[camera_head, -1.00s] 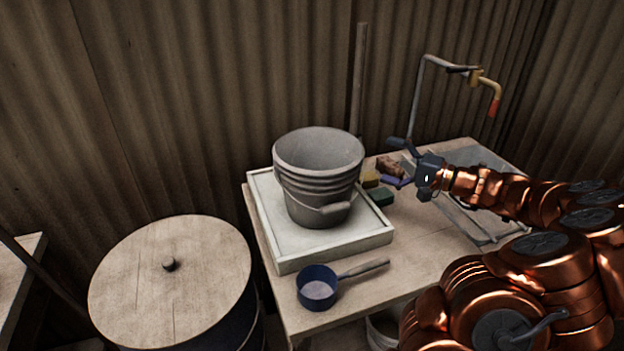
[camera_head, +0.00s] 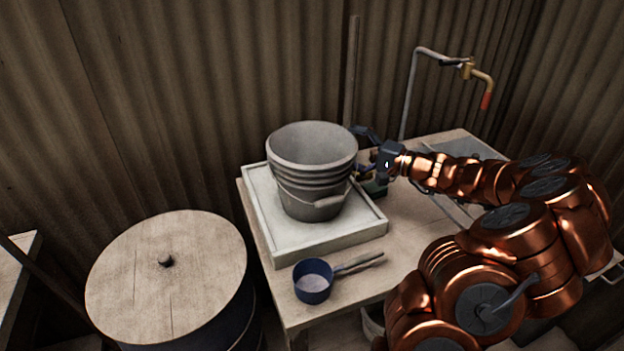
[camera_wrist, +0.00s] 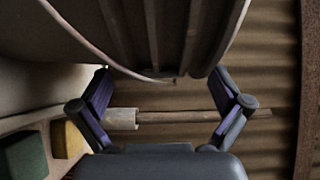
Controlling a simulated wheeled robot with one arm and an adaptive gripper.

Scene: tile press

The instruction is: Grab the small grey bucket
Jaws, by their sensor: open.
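The small grey bucket (camera_head: 312,165) stands upright on a pale square tray (camera_head: 325,241) on the table. It has ribs around its side and a wire handle hanging down at its front. My gripper (camera_head: 366,152) is open just to the right of the bucket, near its upper side. In the wrist view the bucket (camera_wrist: 170,35) fills the top of the picture, and my gripper's two fingers (camera_wrist: 166,98) stand apart with nothing held between them. Whether a finger touches the bucket I cannot tell.
A blue dipper (camera_head: 313,283) lies in front of the tray. A green sponge (camera_wrist: 24,155) and a yellow one (camera_wrist: 69,139) lie near my gripper. A wooden-lidded drum (camera_head: 165,275) stands at left. A tap (camera_head: 474,75) rises at the back right. A corrugated wall is behind.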

